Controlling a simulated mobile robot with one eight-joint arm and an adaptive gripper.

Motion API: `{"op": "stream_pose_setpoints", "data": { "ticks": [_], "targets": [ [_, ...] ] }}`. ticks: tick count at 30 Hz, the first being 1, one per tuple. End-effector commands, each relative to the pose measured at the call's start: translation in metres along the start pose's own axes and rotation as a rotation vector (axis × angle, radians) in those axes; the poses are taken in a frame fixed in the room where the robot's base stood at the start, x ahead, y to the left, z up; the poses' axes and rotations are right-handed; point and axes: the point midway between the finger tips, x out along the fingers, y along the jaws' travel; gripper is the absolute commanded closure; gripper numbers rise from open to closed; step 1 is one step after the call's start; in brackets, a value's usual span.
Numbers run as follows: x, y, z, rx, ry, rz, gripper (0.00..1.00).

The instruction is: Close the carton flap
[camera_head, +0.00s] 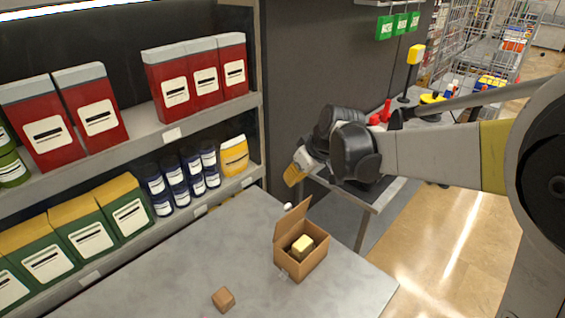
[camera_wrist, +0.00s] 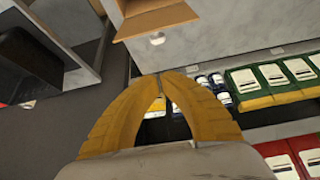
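A small brown cardboard carton (camera_head: 302,262) stands on the grey table, open at the top, with a pale yellow block (camera_head: 302,244) inside. Its flap (camera_head: 291,226) stands up, tilted, on the carton's back-left side. The flap also shows at the top of the wrist view (camera_wrist: 158,20). My gripper (camera_head: 293,178) has yellow fingers and hangs in the air above and behind the carton, apart from the flap. In the wrist view my gripper's fingertips (camera_wrist: 165,77) meet, with nothing visible held between them.
A small brown block (camera_head: 223,299) lies on the table (camera_head: 200,262) left of the carton. A small white object (camera_head: 288,206) is behind the flap. Shelves (camera_head: 145,135) with red, green and blue containers line the left. A second table (camera_head: 385,192) stands behind my arm.

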Motion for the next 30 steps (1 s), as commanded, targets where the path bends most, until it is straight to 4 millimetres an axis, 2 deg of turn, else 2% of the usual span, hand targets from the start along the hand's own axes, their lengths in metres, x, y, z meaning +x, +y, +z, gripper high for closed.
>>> {"op": "stream_pose_setpoints", "data": {
  "ticks": [1,3,11,23,30],
  "targets": [
    [0.003,0.0,-0.01,-0.02,0.001,-0.014,1.0],
    [0.011,0.001,-0.017,-0.042,0.002,-0.028,1.0],
    [0.037,0.0,-0.019,-0.059,0.003,-0.037,1.0],
    [0.12,-0.003,-0.02,-0.058,0.004,-0.036,1.0],
    [0.108,-0.001,0.011,-0.055,0.003,-0.036,1.0]
  ]
}}
